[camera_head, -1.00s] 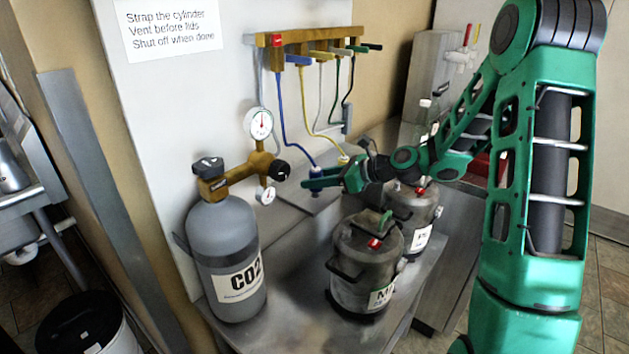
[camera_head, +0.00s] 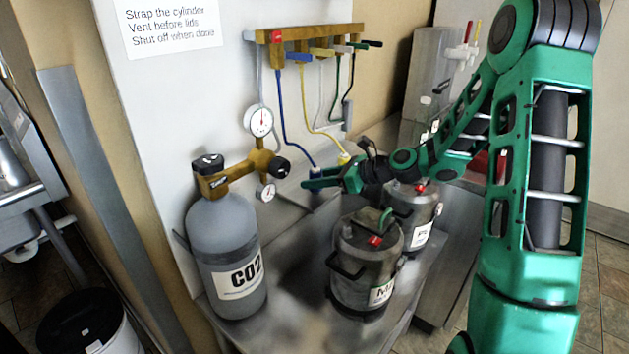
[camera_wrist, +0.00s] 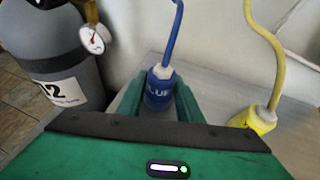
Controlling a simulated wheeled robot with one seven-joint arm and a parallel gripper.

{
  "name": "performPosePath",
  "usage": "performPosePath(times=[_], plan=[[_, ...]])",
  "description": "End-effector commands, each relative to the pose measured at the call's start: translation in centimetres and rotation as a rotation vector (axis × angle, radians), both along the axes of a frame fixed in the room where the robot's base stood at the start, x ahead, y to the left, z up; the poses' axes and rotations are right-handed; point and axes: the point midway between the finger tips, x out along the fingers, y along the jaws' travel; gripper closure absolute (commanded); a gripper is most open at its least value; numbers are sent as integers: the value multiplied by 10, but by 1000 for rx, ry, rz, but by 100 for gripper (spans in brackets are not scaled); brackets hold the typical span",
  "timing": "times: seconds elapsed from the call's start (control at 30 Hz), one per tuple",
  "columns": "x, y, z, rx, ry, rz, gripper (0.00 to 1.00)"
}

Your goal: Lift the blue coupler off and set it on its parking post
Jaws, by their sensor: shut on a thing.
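The blue coupler (camera_wrist: 160,92) hangs at the end of a blue hose and carries partly hidden white lettering. My gripper (camera_wrist: 158,97) is shut on it, with one green finger on each side. In the head view the gripper (camera_head: 318,184) is near the back panel, right of the gauges, and only the top of the blue coupler (camera_head: 316,172) shows above the fingers. The fingers hide its lower end, so I cannot tell whether it touches anything below. I cannot make out the parking post.
A yellow coupler (camera_wrist: 254,120) on a yellow hose is close to the right. The CO2 cylinder (camera_head: 225,240) with its brass regulator and gauges stands to the left. Two lidded metal kegs (camera_head: 366,265) (camera_head: 412,212) stand in front and right.

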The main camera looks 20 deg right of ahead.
Motion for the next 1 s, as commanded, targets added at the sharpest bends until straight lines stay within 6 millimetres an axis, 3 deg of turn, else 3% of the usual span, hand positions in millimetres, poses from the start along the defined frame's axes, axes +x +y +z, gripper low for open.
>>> performPosePath(times=[1.0], plan=[[0, 0, -8, 0, 0, 0, 98]])
